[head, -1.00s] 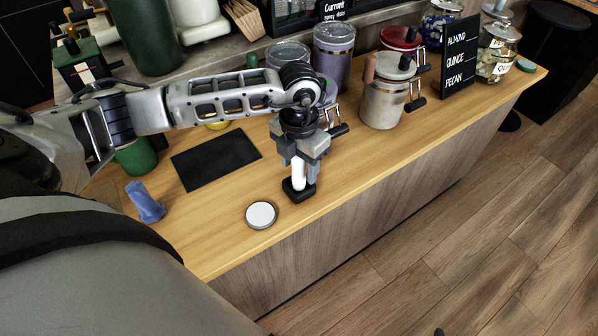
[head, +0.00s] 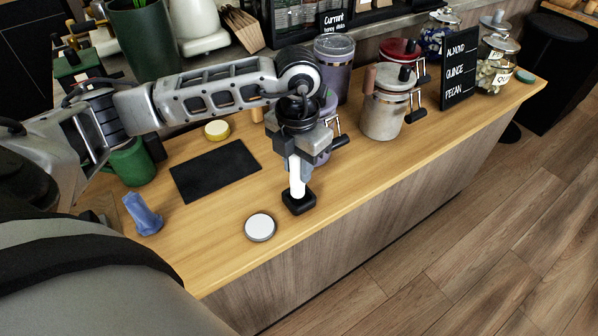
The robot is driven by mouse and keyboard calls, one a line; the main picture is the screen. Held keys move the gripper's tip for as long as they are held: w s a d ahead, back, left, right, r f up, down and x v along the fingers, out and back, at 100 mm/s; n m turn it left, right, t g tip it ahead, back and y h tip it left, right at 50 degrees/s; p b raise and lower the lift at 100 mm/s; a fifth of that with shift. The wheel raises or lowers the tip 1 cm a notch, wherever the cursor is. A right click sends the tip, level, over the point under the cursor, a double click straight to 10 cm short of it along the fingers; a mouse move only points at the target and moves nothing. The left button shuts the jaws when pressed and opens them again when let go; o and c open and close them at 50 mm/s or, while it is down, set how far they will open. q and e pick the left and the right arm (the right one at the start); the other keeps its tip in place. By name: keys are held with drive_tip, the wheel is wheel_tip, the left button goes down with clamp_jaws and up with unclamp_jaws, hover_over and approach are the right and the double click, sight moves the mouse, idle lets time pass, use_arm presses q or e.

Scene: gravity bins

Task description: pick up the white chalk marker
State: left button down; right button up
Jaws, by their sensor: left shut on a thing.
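The white chalk marker (head: 297,183) stands upright between the fingers of my left gripper (head: 296,168). My left gripper is shut on the marker from above. The marker's lower end is at a small black square holder (head: 299,203) on the wooden counter; I cannot tell whether it is still inside or just above it. The marker's upper part is hidden by the fingers. My right gripper is not in view.
A round white-topped disc (head: 260,227) lies left of the holder near the counter's front edge. A black mat (head: 215,170), a blue cloth-like object (head: 142,214) and a green mug (head: 132,162) are further left. A beige canister (head: 386,112) stands behind right, with a menu board (head: 459,66) beyond.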

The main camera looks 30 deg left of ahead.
use_arm(q)
drive_tip(key=s+d+r+b, duration=0.1)
drive_tip(key=s+d+r, duration=0.4)
drive_tip(key=s+r, duration=0.3)
drive_tip(key=s, duration=0.3)
drive_tip(key=shift+s+r, duration=0.15)
drive_tip(key=shift+s, duration=0.1)
